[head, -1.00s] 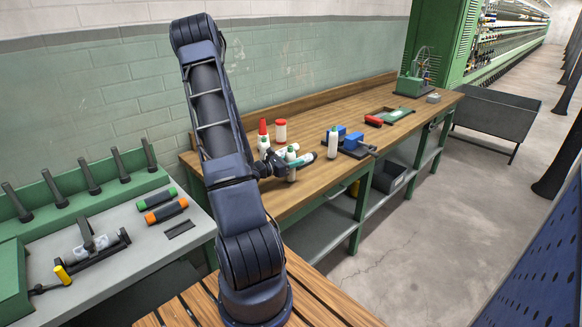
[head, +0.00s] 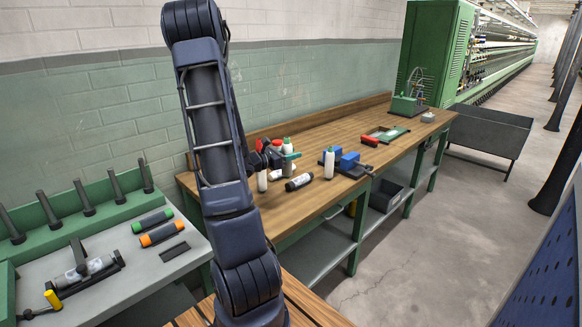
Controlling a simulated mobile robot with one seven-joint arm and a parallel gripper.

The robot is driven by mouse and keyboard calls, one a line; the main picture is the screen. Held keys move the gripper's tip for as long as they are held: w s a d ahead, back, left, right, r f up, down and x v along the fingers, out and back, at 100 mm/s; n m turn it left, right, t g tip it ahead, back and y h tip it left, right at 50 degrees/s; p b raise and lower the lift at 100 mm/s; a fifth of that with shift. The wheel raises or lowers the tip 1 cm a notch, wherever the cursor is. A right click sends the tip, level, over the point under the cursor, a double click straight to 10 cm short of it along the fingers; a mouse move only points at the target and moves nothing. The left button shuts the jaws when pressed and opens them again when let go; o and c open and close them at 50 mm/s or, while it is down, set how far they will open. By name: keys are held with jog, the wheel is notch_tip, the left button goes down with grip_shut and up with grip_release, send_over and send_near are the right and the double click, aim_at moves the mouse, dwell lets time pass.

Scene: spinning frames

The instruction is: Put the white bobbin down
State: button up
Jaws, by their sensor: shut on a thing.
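A white bobbin (head: 287,147) with a green top is in my gripper (head: 288,156), above the middle of the wooden bench (head: 345,125). My gripper is shut on it, with the bobbin upright. The lower end is hard to make out against a white piece (head: 284,172) just beneath.
A white bobbin (head: 262,180) stands to the left and a white one with a dark top (head: 329,163) to the right. A dark bobbin (head: 300,182) lies between them. A blue fixture (head: 346,160) is further right. Red-topped pieces are partly hidden behind my gripper.

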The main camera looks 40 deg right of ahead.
notch_tip(320, 180, up, 8)
jog(key=shift+f, duration=0.15)
dwell(0.3)
